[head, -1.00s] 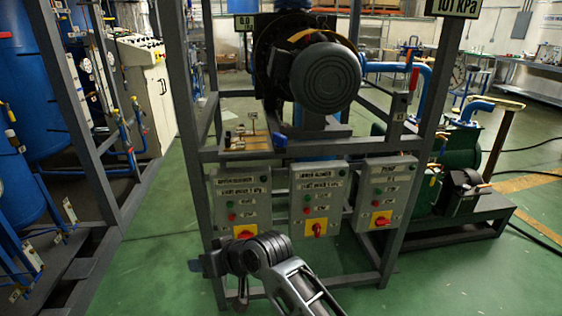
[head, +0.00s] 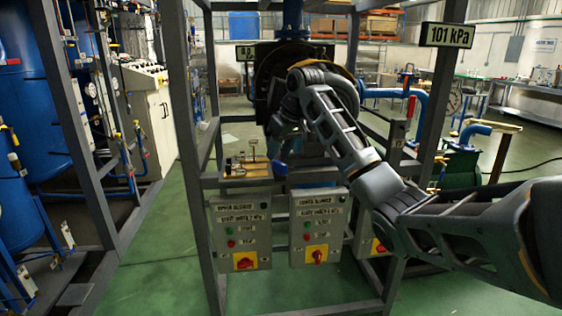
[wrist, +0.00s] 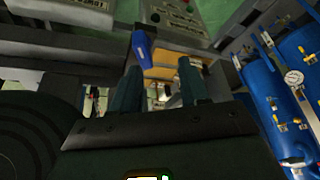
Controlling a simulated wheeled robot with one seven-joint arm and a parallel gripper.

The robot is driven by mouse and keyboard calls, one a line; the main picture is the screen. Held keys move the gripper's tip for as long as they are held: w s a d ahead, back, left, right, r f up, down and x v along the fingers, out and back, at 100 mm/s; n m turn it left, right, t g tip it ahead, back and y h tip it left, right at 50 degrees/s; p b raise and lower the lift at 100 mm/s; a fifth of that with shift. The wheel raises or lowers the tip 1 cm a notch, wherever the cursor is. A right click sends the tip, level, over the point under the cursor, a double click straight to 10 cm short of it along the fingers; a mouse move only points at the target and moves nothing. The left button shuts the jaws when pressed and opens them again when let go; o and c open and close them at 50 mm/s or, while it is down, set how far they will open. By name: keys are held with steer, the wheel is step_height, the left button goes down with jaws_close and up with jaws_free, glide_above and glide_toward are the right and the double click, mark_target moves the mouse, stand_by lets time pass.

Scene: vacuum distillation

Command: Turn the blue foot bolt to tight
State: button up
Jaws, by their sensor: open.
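A blue handle-like part, probably the blue foot bolt (head: 279,168), is at the right end of the small brass-coloured plate on the frame shelf. In the wrist view the blue part (wrist: 142,45) is upper centre, ahead of the fingers and nearer the left one. My gripper (wrist: 160,78) is open, with its two dark fingers apart and nothing seen between them. It looks apart from the blue part. In the head view my arm hides the gripper's fingertips. How tight the bolt is cannot be told.
The brass-coloured plate (head: 247,171) carries small fittings. Grey control boxes (head: 240,232) with red switches hang below the shelf. A dark pump or motor (head: 262,80) stands close above and is partly hidden by my arm. Grey uprights (head: 188,130) flank the space. Blue tanks (head: 25,90) stand at left.

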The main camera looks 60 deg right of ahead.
mark_target(281, 163)
steer(key=shift+g, duration=0.3)
steer(key=shift+w+d+f+p, duration=0.25)
steer(key=shift+d+f, duration=0.25)
steer(key=shift+f, duration=0.4)
steer(key=shift+w+d+f+p, duration=0.1)
steer(key=shift+w+d+f, duration=0.1)
steer(key=shift+d+f, duration=0.5)
steer(key=shift+w+d+f+p, duration=0.2)
steer(key=shift+w+d+f, duration=0.1)
steer(key=shift+f, duration=0.75)
steer(key=shift+c, duration=0.2)
jaws_close()
